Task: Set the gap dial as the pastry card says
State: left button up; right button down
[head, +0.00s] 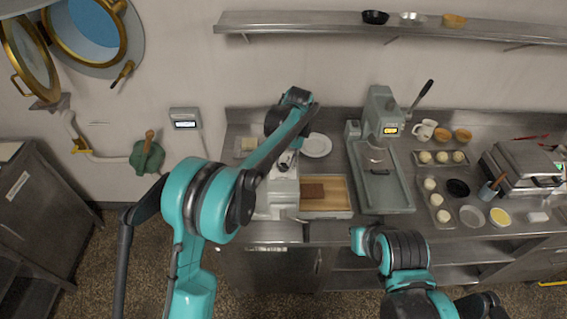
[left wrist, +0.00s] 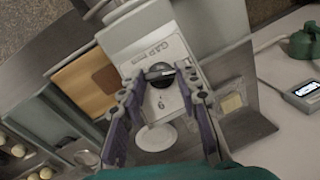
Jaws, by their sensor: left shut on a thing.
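The gap dial (left wrist: 160,72) is a dark round knob with a pale mark, on the white face of the sheeter (left wrist: 128,28). The word GAP and a few small markings show around it; I cannot read the setting. My left gripper (left wrist: 163,82) is shut on the dial, a finger at each side. In the head view my left gripper (head: 284,160) hides the dial and part of the white sheeter (head: 275,208). I cannot identify a pastry card with readable text in either view. My right arm shows at the lower right of the head view, but its gripper does not.
A wooden board (head: 335,194) with a brown slab (head: 313,191) is right of the sheeter. A white plate (head: 316,145) lies behind. A grey press (head: 381,150) stands farther right, near trays of dough balls. A small display (head: 185,124) hangs on the wall.

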pick_arm(q)
jog(key=m, duration=0.1)
jog(key=m+t+y+b, duration=0.1)
jog(key=m, duration=0.1)
jog(key=m+y, duration=0.1)
jog(key=m, duration=0.1)
jog(key=shift+s+d+f+b, duration=0.15)
jog(key=shift+s+d+b, duration=0.05)
jog(key=shift+d+b, duration=0.1)
jog(key=m+t+y+b, duration=0.1)
jog(key=m, duration=0.1)
jog(key=m+t+y+b, duration=0.1)
jog(key=m, duration=0.1)
jog(key=shift+s+d+f, duration=0.1)
jog(key=shift+s+d, duration=0.05)
jog(key=m+t, duration=0.1)
jog(key=m+b, duration=0.1)
jog(key=m, duration=0.1)
jog(key=m+t+b, duration=0.1)
jog(key=m, duration=0.1)
jog(key=shift+s+f+t, duration=0.1)
jog(key=shift+s+t, duration=0.15)
jog(key=shift+t, duration=0.05)
jog(key=m+t+b, duration=0.1)
jog(key=m, duration=0.1)
jog(key=m+t+b, duration=0.1)
jog(key=m, duration=0.2)
jog(key=shift+s+t, duration=0.15)
jog(key=shift+t, duration=0.15)
jog(key=shift+m, duration=0.3)
